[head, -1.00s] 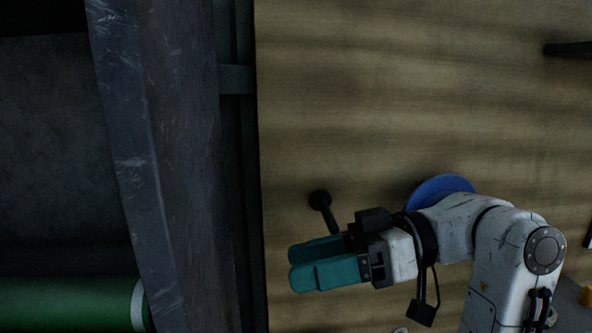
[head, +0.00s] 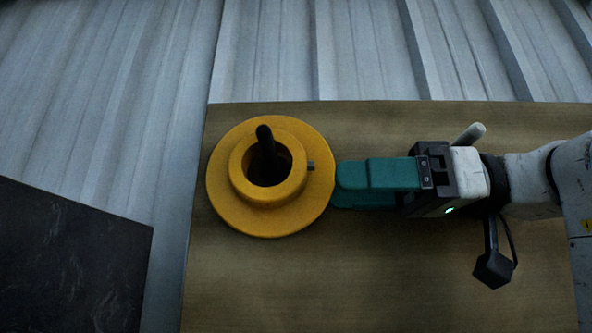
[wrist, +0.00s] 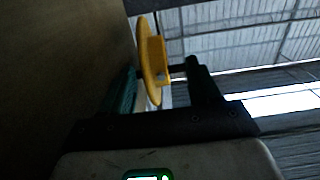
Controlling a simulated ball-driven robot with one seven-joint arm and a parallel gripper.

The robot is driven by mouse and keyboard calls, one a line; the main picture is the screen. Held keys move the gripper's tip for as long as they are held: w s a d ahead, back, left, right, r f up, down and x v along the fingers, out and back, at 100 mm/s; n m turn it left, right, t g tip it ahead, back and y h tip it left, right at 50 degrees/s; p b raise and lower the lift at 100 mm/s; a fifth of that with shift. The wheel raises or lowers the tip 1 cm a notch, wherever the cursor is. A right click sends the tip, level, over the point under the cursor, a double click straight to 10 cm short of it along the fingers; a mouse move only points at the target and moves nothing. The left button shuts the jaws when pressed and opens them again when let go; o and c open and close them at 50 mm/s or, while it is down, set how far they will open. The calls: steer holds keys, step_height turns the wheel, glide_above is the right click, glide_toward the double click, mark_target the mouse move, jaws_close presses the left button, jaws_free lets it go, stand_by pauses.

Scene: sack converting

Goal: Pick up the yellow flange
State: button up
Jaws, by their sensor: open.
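The yellow flange (head: 231,207) is a round disc with a raised hub and a small grey pin at the hub's right side. It sits around a dark peg (head: 265,140) on a wooden board. My gripper (head: 345,184), with teal fingers, is at the flange's right, its tips at or very near the disc's edge. In the wrist view, the flange (wrist: 152,68) shows edge-on beyond and between the two spread fingers. The jaws are open. I cannot tell whether a finger touches the flange.
The wooden board (head: 420,270) is bare below the flange and my gripper. A pale rod (head: 468,134) sticks out above my wrist. A dark flat panel (head: 65,265) is at lower left. Ribbed grey metal sheeting (head: 370,50) fills the background.

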mark_target(290, 191)
steer(key=a+p, duration=0.1)
steer(key=a, duration=0.1)
steer(key=a+p, duration=0.1)
steer(key=a, duration=0.1)
steer(key=w+a+p, duration=0.1)
steer(key=a, duration=0.1)
steer(key=shift+a, duration=0.2)
steer(key=shift+a+f, duration=0.15)
steer(key=shift+a, duration=0.3)
jaws_close()
stand_by(0.9)
